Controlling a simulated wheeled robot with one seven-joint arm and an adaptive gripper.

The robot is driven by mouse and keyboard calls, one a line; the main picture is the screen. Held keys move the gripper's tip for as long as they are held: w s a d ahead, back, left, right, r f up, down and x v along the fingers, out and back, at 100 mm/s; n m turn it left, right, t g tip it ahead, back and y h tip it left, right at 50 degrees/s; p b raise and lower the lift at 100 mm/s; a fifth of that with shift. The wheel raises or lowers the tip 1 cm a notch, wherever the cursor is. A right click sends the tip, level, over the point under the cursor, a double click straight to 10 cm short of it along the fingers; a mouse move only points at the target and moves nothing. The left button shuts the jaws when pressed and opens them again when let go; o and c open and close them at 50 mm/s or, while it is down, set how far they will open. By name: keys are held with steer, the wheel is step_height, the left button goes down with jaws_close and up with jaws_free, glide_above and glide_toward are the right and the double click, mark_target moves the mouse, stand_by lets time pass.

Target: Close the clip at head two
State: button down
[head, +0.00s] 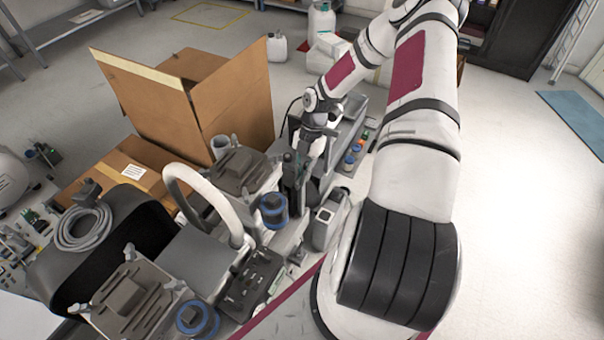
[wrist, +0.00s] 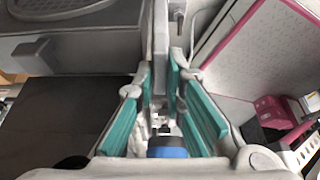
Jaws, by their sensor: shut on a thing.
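My gripper (head: 295,180) reaches down beside the far compressor head (head: 240,168), a dark grey block with a ribbed top, in the head view. In the wrist view its teal-padded fingers (wrist: 163,82) come close together at the tips on a narrow grey part (wrist: 160,45), which looks like the clip. My fingers hide much of this part, and I cannot tell whether it is latched. A second, similar grey head (head: 132,300) stands at the near left, apart from my gripper. The pictures show no label telling which head is two.
A white curved hose (head: 205,198) arches between the heads. A blue-ringed cylinder (head: 273,208) stands just left of my gripper. An open cardboard box (head: 232,105) is behind. A coiled grey hose (head: 84,225) lies on the black tank at left. Open floor lies right.

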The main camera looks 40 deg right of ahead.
steer(key=m+t+p, duration=0.1)
steer(key=m, duration=0.2)
steer(key=m+t+p, duration=0.1)
steer(key=m+p, duration=0.1)
steer(key=shift+s+r+m, duration=0.1)
steer(key=shift+s+m, duration=0.1)
steer(key=shift+m, duration=0.2)
steer(key=m+t+p, duration=0.1)
steer(key=m, duration=0.2)
steer(key=m+t+p, duration=0.1)
steer(key=m+p, duration=0.1)
steer(key=m, duration=0.1)
steer(key=shift+s+t+h, duration=0.15)
steer(key=shift+t+h, duration=0.15)
steer(key=m+h+p, duration=0.1)
steer(key=m, duration=0.2)
steer(key=m+t+h+p, duration=0.1)
steer(key=m, duration=0.2)
steer(key=shift+a, duration=0.15)
steer(key=c, duration=1.7)
jaws_free()
steer(key=shift+o, duration=0.2)
